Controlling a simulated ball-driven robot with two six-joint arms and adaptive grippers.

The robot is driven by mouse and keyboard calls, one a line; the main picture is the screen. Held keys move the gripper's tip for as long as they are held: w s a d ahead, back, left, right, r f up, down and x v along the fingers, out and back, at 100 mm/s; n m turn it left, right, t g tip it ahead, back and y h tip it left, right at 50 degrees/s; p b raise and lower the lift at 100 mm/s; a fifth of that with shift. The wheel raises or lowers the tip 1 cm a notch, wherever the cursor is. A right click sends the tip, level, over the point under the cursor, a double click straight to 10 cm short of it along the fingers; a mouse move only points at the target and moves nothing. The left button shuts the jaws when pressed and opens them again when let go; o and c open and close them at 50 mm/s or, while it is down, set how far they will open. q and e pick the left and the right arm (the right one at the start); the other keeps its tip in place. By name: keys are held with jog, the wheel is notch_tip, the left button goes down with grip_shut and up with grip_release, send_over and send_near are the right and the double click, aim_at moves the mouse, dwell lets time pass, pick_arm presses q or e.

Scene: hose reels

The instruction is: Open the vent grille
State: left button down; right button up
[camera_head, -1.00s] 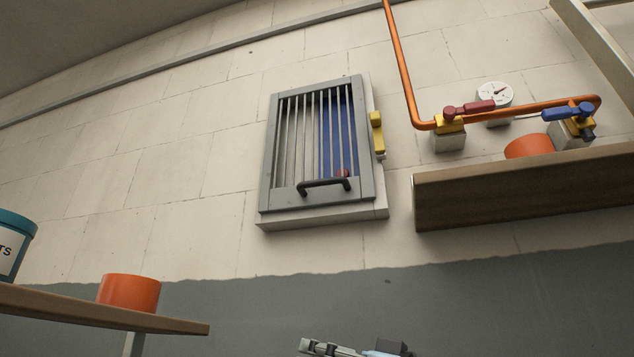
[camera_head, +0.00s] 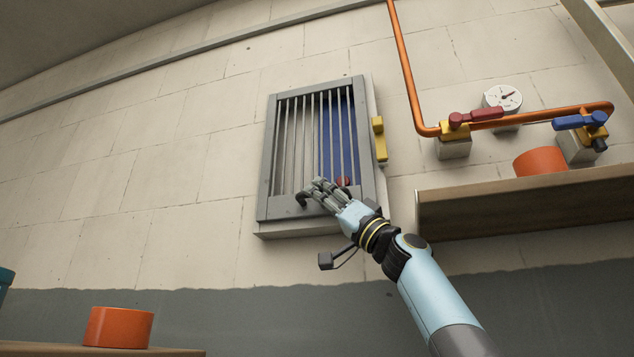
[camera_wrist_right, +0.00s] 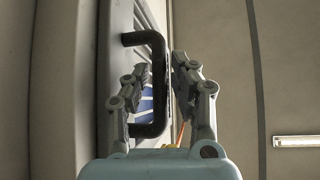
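The vent grille (camera_head: 266,170) is a grey barred frame on the tiled wall and looks closed. A black bar handle (camera_head: 302,199) is on its lower rail, partly hidden by my right gripper (camera_head: 325,189). In the right wrist view the handle (camera_wrist_right: 159,75) passes between the two fingers of my right gripper (camera_wrist_right: 160,75). The fingers are apart, and I cannot tell whether either touches the bar. A yellow latch piece (camera_head: 379,140) is beside the grille's right edge. Blue and red things show behind the bars. My left gripper is not in view.
A wooden shelf (camera_head: 520,205) juts out to the right of the grille, near my right arm. Above it are an orange pipe (camera_head: 406,75), red and blue valve handles and a gauge (camera_head: 502,97). An orange cylinder (camera_head: 118,327) stands on a lower left shelf.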

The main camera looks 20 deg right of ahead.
jog(key=shift+w+a+r, duration=0.35)
jog(key=shift+r, duration=0.1)
grip_shut()
